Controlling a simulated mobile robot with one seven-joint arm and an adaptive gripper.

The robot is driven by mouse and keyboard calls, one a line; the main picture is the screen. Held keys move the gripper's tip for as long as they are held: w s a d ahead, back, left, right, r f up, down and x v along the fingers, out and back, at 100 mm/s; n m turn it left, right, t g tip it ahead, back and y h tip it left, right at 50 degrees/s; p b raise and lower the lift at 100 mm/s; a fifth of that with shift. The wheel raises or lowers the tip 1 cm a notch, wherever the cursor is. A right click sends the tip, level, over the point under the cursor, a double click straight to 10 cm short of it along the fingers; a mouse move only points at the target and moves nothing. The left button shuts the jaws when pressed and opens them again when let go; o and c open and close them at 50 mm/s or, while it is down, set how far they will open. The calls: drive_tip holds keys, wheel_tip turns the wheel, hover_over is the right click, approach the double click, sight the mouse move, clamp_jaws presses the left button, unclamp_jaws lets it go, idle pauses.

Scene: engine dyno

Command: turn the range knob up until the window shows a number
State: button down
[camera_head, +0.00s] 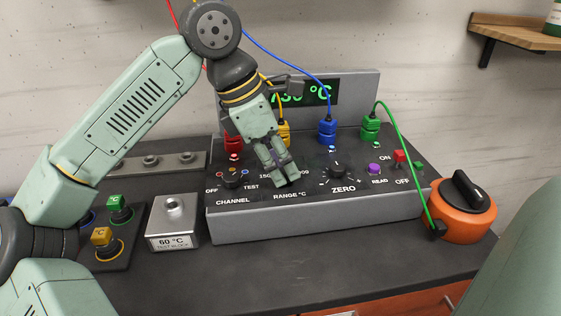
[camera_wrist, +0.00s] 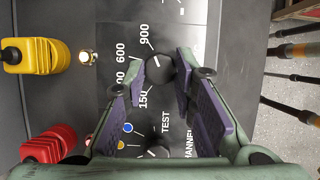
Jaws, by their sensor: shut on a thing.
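The range knob (camera_wrist: 160,70) is a round black knob on the panel, with 150, 600 and 900 legible around it in the wrist view. My gripper (camera_head: 284,180) reaches down onto the panel above the RANGE °C label, and its fingers hide the knob in the head view. In the wrist view its two purple-padded fingers stand on either side of the knob, shut on it.
The channel knob (camera_head: 232,180) is left of my gripper, and the zero knob (camera_head: 337,170) is right. Red, yellow, blue (camera_head: 327,131) and green (camera_head: 370,128) plugs stand behind. A test block (camera_head: 173,221) stands left of the box, and an orange round device (camera_head: 463,212) right.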

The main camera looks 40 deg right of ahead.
idle(0.4)
drive_tip(key=c, duration=1.3)
unclamp_jaws()
drive_tip(key=shift+r, duration=0.1)
drive_tip(key=v, duration=1.2)
drive_tip(key=shift+w+d, duration=0.1)
drive_tip(key=shift+w, duration=0.05)
